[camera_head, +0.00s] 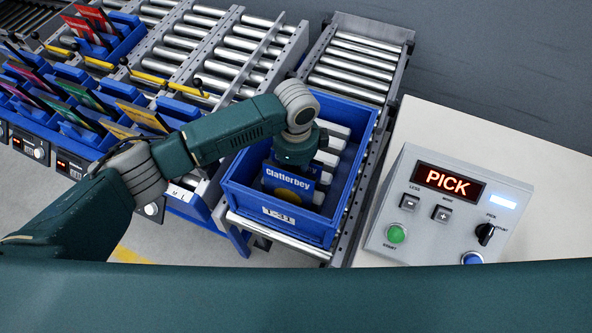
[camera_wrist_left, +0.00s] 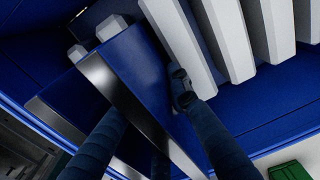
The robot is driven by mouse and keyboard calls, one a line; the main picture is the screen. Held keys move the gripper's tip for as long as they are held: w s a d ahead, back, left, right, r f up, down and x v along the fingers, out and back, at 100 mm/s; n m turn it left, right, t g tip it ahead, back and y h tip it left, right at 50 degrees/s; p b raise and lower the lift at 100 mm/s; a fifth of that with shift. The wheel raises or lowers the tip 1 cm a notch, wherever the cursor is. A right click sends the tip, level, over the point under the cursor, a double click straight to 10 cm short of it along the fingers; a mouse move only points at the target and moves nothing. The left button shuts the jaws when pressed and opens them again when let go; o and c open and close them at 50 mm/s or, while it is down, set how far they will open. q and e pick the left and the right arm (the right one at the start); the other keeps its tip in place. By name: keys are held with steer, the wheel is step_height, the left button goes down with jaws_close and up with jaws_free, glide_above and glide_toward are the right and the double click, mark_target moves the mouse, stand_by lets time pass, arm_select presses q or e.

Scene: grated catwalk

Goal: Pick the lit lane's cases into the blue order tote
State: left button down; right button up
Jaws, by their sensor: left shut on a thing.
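The blue order tote (camera_head: 232,196) stands on a roller conveyor in the middle of the head view. My left gripper (camera_head: 294,158) reaches down into it, its fingers hidden from the head camera. In the left wrist view the fingers (camera_wrist_left: 148,95) are on either side of a flat blue case (camera_wrist_left: 139,62), shut on it. The case's "Clatterbey" face (camera_head: 288,183) shows below the gripper, inside the tote walls. Whether it touches the tote floor is hidden. The pick lanes (camera_head: 150,80) are at left; which lane is lit I cannot tell. My right gripper is out of view.
Several white bars (camera_wrist_left: 232,38) line the tote beside the case. A control box (camera_head: 448,205) reading "PICK" stands on a pale table at right. Blue racks of coloured cases (camera_head: 85,97) are at left. Empty rollers (camera_head: 350,68) run behind the tote.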

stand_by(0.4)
arm_select(q)
steer(key=c, duration=1.6)
jaws_free()
steer(key=shift+o, duration=0.4)
steer(key=o, duration=0.4)
steer(key=shift+c, duration=0.2)
step_height(320, 180, up, 8)
steer(key=p, duration=0.8)
